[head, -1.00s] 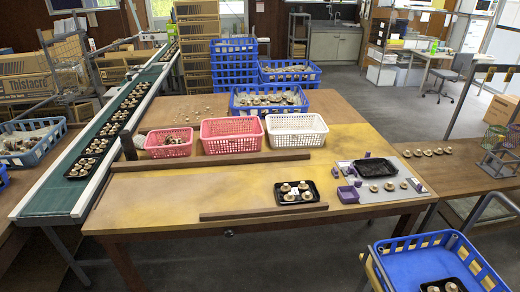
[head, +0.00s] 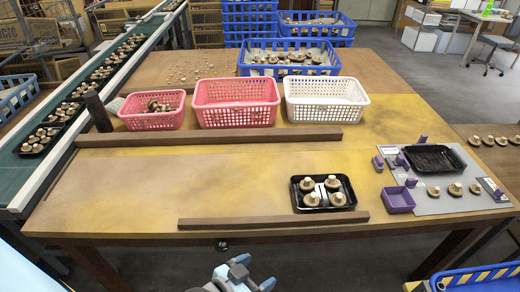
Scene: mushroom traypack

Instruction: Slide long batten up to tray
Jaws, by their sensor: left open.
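The long brown batten (head: 210,138) lies across the table behind the tray, just in front of the baskets. A shorter brown batten (head: 270,219) lies along the front edge of the table. A black tray (head: 296,198) with several mushrooms sits between the two battens, towards the right. It is close to the short batten, with a clear gap to the long one. My left gripper (head: 255,272) is at the bottom edge, in front of the table, open and empty. My right gripper is not in view.
Two pink baskets (head: 236,104) and a white basket (head: 326,102) stand behind the long batten. A dark post (head: 97,112) stands near its left end. A grey mat (head: 445,204) with an empty black tray (head: 434,158) and purple pieces lies at right. The table's left middle is clear.

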